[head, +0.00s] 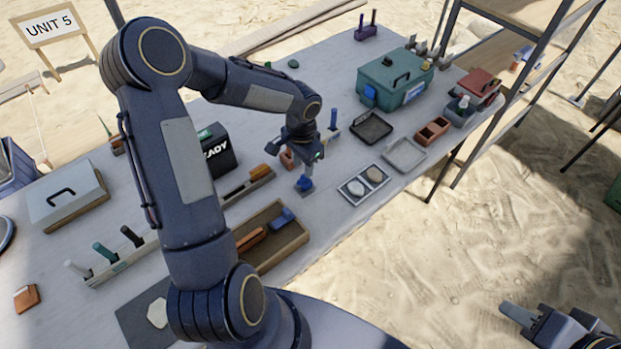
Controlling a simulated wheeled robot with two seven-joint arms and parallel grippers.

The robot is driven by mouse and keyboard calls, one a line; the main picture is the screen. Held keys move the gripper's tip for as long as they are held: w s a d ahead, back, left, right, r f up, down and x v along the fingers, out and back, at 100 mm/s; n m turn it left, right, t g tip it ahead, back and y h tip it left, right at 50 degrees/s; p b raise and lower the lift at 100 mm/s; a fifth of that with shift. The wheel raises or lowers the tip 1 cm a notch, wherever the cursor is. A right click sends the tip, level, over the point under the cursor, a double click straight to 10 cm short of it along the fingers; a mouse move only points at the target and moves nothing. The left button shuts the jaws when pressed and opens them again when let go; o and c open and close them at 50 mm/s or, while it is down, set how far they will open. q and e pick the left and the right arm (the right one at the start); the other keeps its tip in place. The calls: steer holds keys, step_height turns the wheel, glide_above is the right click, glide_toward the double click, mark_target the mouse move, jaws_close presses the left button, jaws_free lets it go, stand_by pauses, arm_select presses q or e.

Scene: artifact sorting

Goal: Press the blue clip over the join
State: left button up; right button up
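A small blue piece (305,184), which looks like the clip, sits on a small grey base on the table. My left gripper (307,173) points down right over it, with its fingertips at or just above its top. Contact and finger opening are too small to make out, and the join under the blue piece is hidden. Another blue piece (283,218) lies in a brown wooden tray (296,240). My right gripper (522,316) is at the lower right, off the table over the sand, partly cut off by the frame edge; its opening is unclear.
A two-cell tray with pale discs (364,184) stands right of the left gripper. A black box (216,152) and a narrow rack (246,187) stand to its left. A teal case (395,78) is at the back right. A metal shelf frame (497,95) borders the right.

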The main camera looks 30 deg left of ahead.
mark_target(304, 180)
arm_select(q)
steer(key=f, duration=0.5)
steer(key=shift+w+f+p, duration=0.25)
steer(key=shift+p, duration=0.15)
jaws_close()
